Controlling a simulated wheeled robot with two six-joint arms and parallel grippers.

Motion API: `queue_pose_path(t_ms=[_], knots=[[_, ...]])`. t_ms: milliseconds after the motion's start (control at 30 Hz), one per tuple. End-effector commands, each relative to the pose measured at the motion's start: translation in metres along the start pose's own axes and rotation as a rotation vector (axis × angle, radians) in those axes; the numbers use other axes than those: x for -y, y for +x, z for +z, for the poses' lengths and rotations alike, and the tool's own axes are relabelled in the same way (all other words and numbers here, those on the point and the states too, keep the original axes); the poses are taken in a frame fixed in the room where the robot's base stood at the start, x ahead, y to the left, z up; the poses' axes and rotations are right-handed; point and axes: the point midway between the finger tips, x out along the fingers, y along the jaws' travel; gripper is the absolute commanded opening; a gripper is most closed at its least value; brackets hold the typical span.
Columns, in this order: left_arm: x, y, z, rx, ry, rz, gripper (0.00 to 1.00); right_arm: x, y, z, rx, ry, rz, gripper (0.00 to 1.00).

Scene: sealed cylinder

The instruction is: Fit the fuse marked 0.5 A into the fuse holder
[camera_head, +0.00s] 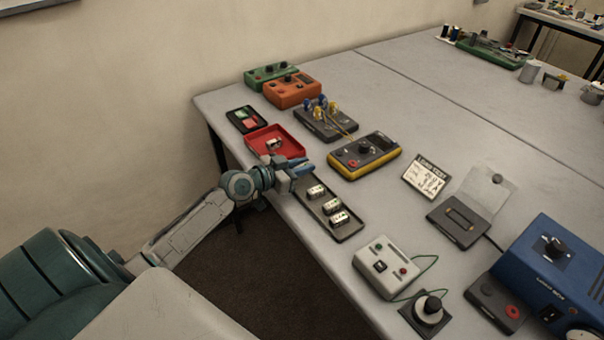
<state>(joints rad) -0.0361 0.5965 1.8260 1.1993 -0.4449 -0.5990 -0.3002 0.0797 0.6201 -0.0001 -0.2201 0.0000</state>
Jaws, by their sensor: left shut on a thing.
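My left gripper (303,169) is at the far end of a long dark tray (347,237). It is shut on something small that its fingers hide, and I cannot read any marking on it. Several pale cylindrical pieces that look like fuses lie in the tray: one fuse (317,191) is closest to the gripper, with another (331,205) and a third (339,218) nearer the front. Their markings are too small to read. A dark box with a slot and a raised clear lid, apparently the fuse holder (456,222), stands to the right. My right gripper is not in view.
A red tray (262,134) holds a small piece. A yellow-edged meter (364,155), a card (427,178), a white box (385,265) with a green wire and a blue unit (552,275) stand around. Bare table lies between the dark tray and the card.

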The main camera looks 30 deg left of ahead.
Motion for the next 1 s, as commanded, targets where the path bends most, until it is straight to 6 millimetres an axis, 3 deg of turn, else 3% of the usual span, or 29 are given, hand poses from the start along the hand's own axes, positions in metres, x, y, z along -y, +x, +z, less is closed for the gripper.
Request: queue_pose_path(t_ms=[100, 200, 633, 667, 733, 1000], knots=[[-0.002, 0.002, 0.021, 0.005, -0.008, 0.0, 0.0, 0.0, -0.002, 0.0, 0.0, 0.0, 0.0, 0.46], [-0.002, 0.004, 0.027, 0.003, -0.005, 0.0, 0.0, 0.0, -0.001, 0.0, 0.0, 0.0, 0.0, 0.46], [-0.002, 0.004, 0.033, 0.003, -0.003, 0.0, 0.0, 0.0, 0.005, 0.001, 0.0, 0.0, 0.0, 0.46], [-0.002, 0.004, 0.031, 0.004, -0.003, 0.0, 0.24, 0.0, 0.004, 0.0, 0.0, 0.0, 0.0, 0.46], [-0.002, 0.004, 0.031, 0.004, -0.003, 0.0, 0.38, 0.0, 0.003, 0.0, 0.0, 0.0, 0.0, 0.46], [-0.002, 0.004, 0.031, 0.004, -0.003, 0.0, 0.4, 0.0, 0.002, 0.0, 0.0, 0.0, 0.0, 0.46]])
